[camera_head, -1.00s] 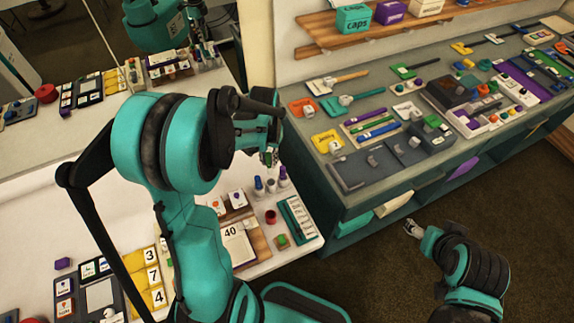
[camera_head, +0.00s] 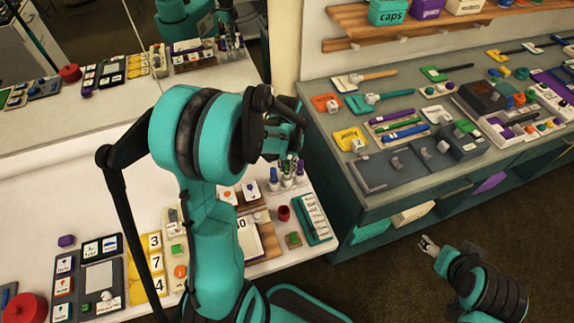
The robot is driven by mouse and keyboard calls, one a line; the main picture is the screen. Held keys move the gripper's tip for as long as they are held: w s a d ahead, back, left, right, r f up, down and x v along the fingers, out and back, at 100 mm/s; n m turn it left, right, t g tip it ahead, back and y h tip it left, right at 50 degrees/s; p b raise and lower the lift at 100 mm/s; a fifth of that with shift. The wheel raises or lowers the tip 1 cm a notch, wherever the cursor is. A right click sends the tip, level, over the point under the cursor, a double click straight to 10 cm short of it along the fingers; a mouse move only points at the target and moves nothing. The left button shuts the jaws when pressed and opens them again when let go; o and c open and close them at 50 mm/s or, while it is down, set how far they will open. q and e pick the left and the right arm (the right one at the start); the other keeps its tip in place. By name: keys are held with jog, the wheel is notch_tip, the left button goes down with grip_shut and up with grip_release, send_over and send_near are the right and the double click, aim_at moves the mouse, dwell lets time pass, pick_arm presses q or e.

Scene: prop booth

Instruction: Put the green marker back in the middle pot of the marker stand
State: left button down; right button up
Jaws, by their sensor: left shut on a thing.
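The marker stand holds three small white pots in a row on the light table, just below my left gripper (camera_head: 288,158). A blue marker (camera_head: 274,175) stands in the left pot and a purple marker (camera_head: 300,168) in the right pot. My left gripper is shut on the green marker (camera_head: 286,168), lined up with the middle pot (camera_head: 287,182). The marker is mostly hidden by the fingers, and I cannot tell whether its lower end is inside the pot. My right gripper (camera_head: 428,244) is far off at the lower right, above the floor; its fingers are too small to read.
A red cup (camera_head: 283,213), a teal rack (camera_head: 318,218) and a green-topped block (camera_head: 293,240) stand close in front of the pots. A mirror behind the table reflects the scene. A grey counter (camera_head: 400,100) full of tools stands to the right.

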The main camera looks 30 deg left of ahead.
dwell(0.4)
pick_arm(q)
jog(key=c, duration=1.4)
grip_release()
jog(key=shift+o, duration=0.2)
notch_tip(320, 180, up, 12)
jog(key=shift+f, duration=0.1)
jog(key=s+d+r+m+t, duration=0.1)
jog(key=s+d+r+t, duration=0.1)
jog(key=s+d+t, duration=0.5)
jog(key=s+d, duration=0.3)
jog(key=s, duration=0.1)
jog(key=shift+d+r, duration=0.2)
jog(key=shift+d, duration=0.1)
